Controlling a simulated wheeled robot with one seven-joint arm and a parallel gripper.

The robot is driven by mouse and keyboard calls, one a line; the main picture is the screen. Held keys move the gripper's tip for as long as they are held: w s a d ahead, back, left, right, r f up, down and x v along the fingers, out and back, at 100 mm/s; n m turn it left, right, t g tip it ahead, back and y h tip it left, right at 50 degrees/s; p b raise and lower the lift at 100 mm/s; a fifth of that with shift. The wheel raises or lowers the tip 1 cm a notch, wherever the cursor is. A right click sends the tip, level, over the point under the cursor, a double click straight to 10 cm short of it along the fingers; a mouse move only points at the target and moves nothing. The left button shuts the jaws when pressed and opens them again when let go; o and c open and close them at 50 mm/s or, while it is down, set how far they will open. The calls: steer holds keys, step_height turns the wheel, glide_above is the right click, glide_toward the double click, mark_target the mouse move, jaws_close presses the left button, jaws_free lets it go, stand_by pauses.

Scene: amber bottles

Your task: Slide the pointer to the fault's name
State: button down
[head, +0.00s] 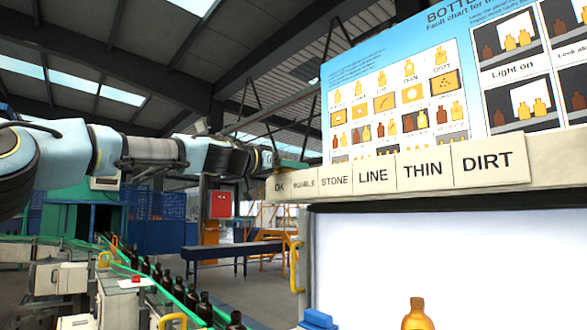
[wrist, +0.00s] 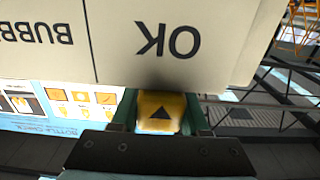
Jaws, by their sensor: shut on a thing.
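The yellow pointer (wrist: 160,113) with a black triangle shows in the wrist view, at the edge of the OK label (wrist: 168,40). My gripper (wrist: 161,108) is shut on it, with one green finger on each side. In the head view my arm reaches to the OK end of the label strip (head: 281,187), and the pointer cannot be made out there. The strip reads OK, BUBBLE, STONE (head: 335,180), LINE (head: 373,175), THIN (head: 422,170) and DIRT (head: 488,160). An amber bottle (head: 417,316) stands before the bright white panel (head: 450,255), only its upper part in view.
A fault chart (head: 400,70) with bottle pictures rises above the strip. Dark bottles (head: 205,307) line a green-railed conveyor at the lower left. A yellow handle (head: 295,265) is at the panel's left edge. A blue object (head: 318,319) sits below it.

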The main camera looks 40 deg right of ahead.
stand_by(0.9)
steer(key=shift+s+f+b, duration=0.15)
steer(key=shift+s+b, duration=0.1)
steer(key=shift+b, duration=0.1)
steer(key=s+b, duration=0.2)
steer(key=s, duration=0.2)
steer(key=s+b, duration=0.3)
steer(key=s, duration=0.1)
steer(key=s+b, duration=0.3)
steer(key=s, duration=0.1)
steer(key=shift+s+a+f, duration=0.1)
steer(key=shift+a+f, duration=0.15)
steer(key=shift+a, duration=0.15)
steer(key=s+b, duration=0.1)
steer(key=s, duration=0.8)
steer(key=s+b, duration=0.1)
steer(key=s, duration=0.4)
steer(key=shift+s+a+r+b, duration=0.15)
steer(key=shift+a+r+b, duration=0.2)
steer(key=shift+a+r, duration=0.05)
steer(key=shift+c, duration=2)
jaws_free()
steer(key=shift+a, duration=0.1)
